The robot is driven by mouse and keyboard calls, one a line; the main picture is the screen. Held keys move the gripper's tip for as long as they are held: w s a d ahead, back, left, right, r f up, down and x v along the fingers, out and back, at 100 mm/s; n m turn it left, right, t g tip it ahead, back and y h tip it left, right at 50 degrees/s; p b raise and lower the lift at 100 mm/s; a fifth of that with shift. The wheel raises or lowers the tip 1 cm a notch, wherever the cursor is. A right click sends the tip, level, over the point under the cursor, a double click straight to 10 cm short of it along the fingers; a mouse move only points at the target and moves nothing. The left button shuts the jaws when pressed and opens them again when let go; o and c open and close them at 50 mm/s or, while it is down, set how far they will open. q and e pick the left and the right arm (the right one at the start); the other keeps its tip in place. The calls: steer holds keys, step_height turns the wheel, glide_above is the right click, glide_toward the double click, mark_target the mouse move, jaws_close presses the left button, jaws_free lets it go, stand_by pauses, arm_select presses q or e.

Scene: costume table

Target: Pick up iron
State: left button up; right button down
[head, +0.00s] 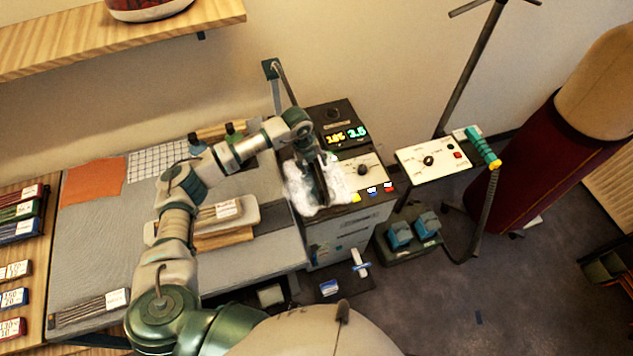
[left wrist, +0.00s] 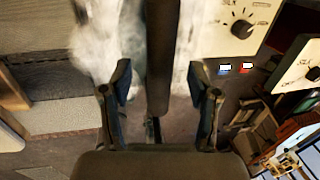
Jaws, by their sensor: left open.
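My left gripper (head: 318,182) is open over the white patch on top of the dark control box. In the left wrist view its two fingers (left wrist: 160,88) stand apart, one on each side of a dark upright bar (left wrist: 162,45). The bar is between the fingers, and I cannot tell whether it touches either one. I cannot tell whether this bar is part of the iron; no iron shows clearly. A white fluffy or steamy patch (head: 298,190) lies around the gripper and hides what is under it. My right gripper is not in view.
The control box (head: 345,215) has a lit display, a knob and coloured buttons. A grey table (head: 100,230) with a labelled wooden board (head: 235,212) is left of it. A white panel (head: 432,157) and a dark red padded column (head: 540,160) stand right.

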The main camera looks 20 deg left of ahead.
mark_target(315, 167)
arm_select(q)
steer(key=f, duration=0.1)
steer(key=d+f, duration=0.1)
steer(key=f, duration=0.1)
steer(key=shift+w+f+p, duration=0.15)
steer(key=shift+p, duration=0.15)
steer(key=shift+a+f, duration=0.15)
steer(key=shift+f, duration=0.05)
steer(key=shift+a, duration=0.1)
jaws_close()
steer(key=shift+w+r, duration=0.1)
steer(key=shift+r, duration=0.05)
steer(key=shift+r, duration=0.15)
